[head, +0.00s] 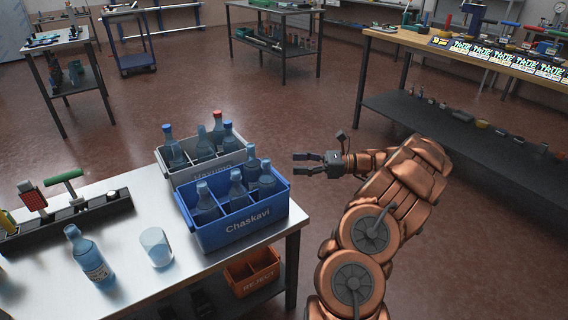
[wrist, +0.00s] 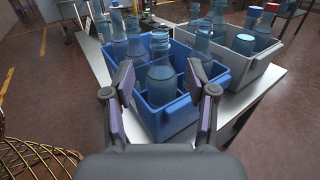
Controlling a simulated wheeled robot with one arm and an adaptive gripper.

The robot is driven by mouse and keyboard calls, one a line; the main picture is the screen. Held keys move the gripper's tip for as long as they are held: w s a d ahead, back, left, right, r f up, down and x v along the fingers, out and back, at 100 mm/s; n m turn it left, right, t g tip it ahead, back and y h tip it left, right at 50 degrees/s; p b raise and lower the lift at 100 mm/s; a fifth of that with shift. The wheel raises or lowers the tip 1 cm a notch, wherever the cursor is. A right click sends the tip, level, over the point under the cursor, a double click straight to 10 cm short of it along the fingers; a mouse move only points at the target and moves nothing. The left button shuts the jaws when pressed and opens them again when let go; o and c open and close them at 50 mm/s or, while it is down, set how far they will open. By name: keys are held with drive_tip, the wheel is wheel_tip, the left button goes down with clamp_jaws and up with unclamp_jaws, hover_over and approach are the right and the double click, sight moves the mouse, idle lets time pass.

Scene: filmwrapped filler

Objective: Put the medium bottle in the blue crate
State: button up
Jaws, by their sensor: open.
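A blue bottle with a white label (head: 90,262) stands upright on the metal table, left of the crates. The blue crate (head: 238,228), marked Chaskavi, stands at the table's right end and holds several uncapped blue bottles. It also shows in the wrist view (wrist: 172,118). I cannot tell for certain which bottle is the medium one. My gripper (head: 298,164) is open and empty, in the air to the right of the crates. In the wrist view my open fingers (wrist: 160,76) frame a bottle in the blue crate (wrist: 161,88), but the gripper is apart from it.
A grey crate (head: 178,178) with red- and blue-capped bottles stands behind the blue one. A clear tumbler (head: 157,250) is beside the loose bottle. A dark tool rack (head: 70,228) lies at the table's left. An orange reject crate (head: 252,280) is on the lower shelf.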

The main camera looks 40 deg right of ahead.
drive_tip(key=a+r+n+g+y, duration=0.1)
drive_tip(key=a+r+n+g, duration=0.15)
drive_tip(key=a, duration=0.55)
drive_tip(key=a+r+n+g, duration=0.2)
drive_tip(key=a+n+g, duration=0.2)
drive_tip(key=a, duration=0.3)
drive_tip(key=s+a+r+n+g+h, duration=0.1)
drive_tip(key=s+a+n+g+h, duration=0.4)
drive_tip(key=a, duration=1.1)
drive_tip(key=s+a+f+n+g+h, duration=0.1)
drive_tip(key=s+a+n+g+h, duration=0.2)
drive_tip(key=s, duration=0.5)
drive_tip(key=s+a+f+n+g+h, duration=0.1)
drive_tip(key=s+a+f+n, duration=0.1)
drive_tip(key=s+a+n, duration=0.45)
drive_tip(key=s+d+f+n+h, duration=0.1)
drive_tip(key=s+d+n+h, duration=0.1)
drive_tip(key=s, duration=0.4)
drive_tip(key=s+d+f+n+t+h, duration=0.1)
drive_tip(key=s+d+f+n+h, duration=0.1)
drive_tip(key=s+d+h, duration=0.2)
drive_tip(key=s+d, duration=0.2)
drive_tip(key=s, duration=0.1)
drive_tip(key=shift+d+n, duration=0.35)
drive_tip(key=shift+n, duration=0.05)
